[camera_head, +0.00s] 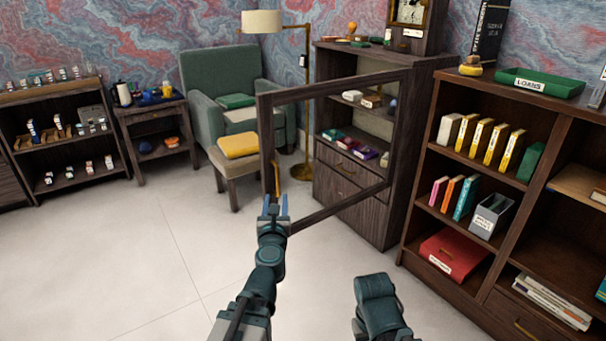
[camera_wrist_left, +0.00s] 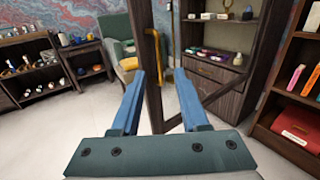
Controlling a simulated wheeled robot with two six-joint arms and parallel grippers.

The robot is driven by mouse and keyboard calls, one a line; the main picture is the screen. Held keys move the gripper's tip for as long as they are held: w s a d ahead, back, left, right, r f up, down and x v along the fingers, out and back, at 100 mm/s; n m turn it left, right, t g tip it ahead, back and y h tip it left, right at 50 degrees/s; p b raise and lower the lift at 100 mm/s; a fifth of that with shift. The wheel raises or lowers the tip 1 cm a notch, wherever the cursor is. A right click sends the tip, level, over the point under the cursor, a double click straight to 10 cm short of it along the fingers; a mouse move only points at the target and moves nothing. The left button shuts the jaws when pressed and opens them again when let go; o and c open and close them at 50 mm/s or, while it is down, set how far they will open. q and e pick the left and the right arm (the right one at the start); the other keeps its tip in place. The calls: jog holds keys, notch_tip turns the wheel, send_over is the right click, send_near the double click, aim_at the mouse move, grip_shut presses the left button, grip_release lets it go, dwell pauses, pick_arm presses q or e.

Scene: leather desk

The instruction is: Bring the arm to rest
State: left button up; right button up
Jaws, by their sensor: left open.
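My left gripper (camera_head: 275,206) is open, with its blue fingers pointing at the open door (camera_head: 265,135) of the dark cabinet (camera_head: 350,195). In the left wrist view the fingers (camera_wrist_left: 159,75) are apart. The door's dark edge post (camera_wrist_left: 152,85) and brass handle (camera_wrist_left: 157,55) show in the gap between them. Nothing is clamped. I cannot tell whether a finger touches the door. Part of my right arm (camera_head: 378,305) shows at the bottom of the head view; its gripper is not seen.
A tall bookcase (camera_head: 430,225) stands close on the right. A green armchair (camera_head: 205,80) and a footstool with a yellow cushion (camera_head: 238,146) stand behind the door. Low shelves (camera_head: 45,145) line the left wall. The pale floor (camera_head: 130,250) at left is clear.

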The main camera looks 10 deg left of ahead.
pick_arm(q)
jog(key=d+f+m+g+h, duration=0.1)
jog(key=d+f+m+h, duration=0.2)
jog(key=d+m+h, duration=0.9)
jog(key=s+d+f+m+g+y, duration=0.25)
jog(key=f+m+g, duration=0.35)
jog(key=m, duration=0.7)
jog(key=s+a+f+m+g+y, duration=0.2)
jog(key=s+a+f+m+g, duration=0.2)
jog(key=s+f+m+g, duration=0.25)
jog(key=s+a+f+m+g+y, duration=0.35)
jog(key=s+f+m, duration=0.3)
jog(key=s, duration=0.25)
jog(key=s+d+m+y, duration=0.1)
jog(key=s+d+m, duration=0.4)
jog(key=d, duration=0.5)
notch_tip(320, 180, up, 30)
jog(key=s+p, duration=0.1)
jog(key=p, duration=2.8)
jog(key=shift+s+f+n+g+p, duration=0.15)
jog(key=shift+n+g+p, duration=0.15)
jog(key=shift+a, duration=0.15)
